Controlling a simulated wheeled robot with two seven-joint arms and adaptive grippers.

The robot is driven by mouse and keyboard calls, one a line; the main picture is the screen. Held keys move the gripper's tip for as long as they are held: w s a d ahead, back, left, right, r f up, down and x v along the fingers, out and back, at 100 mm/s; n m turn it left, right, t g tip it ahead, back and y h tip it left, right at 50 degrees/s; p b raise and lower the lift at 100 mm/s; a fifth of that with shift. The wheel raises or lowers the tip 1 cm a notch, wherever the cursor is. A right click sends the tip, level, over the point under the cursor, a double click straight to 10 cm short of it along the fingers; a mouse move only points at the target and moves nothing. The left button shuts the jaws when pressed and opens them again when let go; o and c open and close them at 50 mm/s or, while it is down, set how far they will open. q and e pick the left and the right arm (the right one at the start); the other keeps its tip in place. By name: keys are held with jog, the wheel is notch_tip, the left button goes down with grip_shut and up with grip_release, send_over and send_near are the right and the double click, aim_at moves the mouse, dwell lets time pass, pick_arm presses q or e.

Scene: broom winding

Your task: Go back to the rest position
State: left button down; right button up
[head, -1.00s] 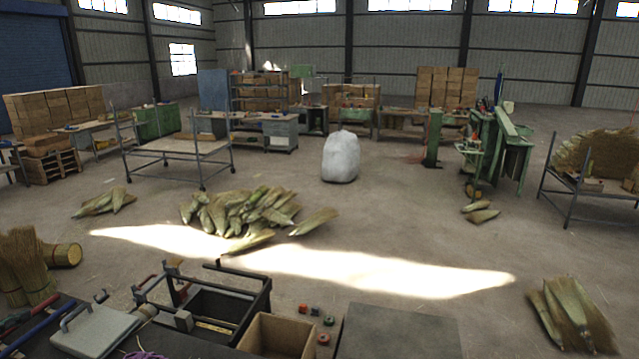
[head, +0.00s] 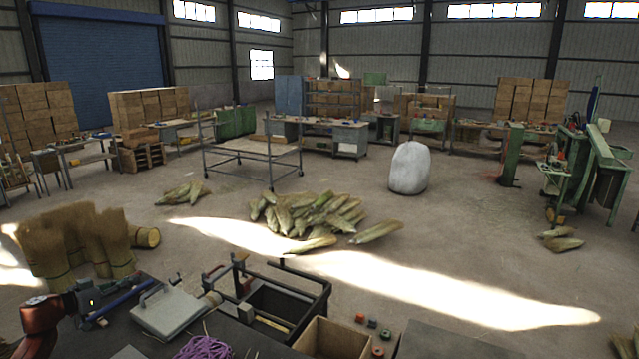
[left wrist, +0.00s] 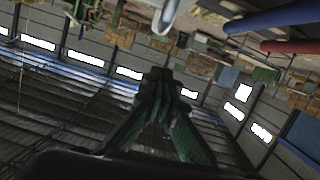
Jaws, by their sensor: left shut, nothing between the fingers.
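My left gripper (left wrist: 160,85) shows in the left wrist view with its dark fingers closed together and nothing between them. In the head view my red and black left arm reaches in at the lower left, by the workbench edge, and its gripper is hard to make out against the dark tools. My right gripper is in neither view.
A blue handle (head: 127,296), a pale clipboard-like plate (head: 168,312), a black frame (head: 322,290), purple cord (head: 203,347) and a cardboard box (head: 330,340) crowd the workbench. Brooms (head: 55,245) stand at left; bristle bundles (head: 325,212) lie on open floor.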

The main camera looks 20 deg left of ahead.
pick_arm(q)
jog(key=shift+f+x, duration=0.25)
jog(key=shift+x, duration=1.1)
jog(key=shift+s, duration=0.15)
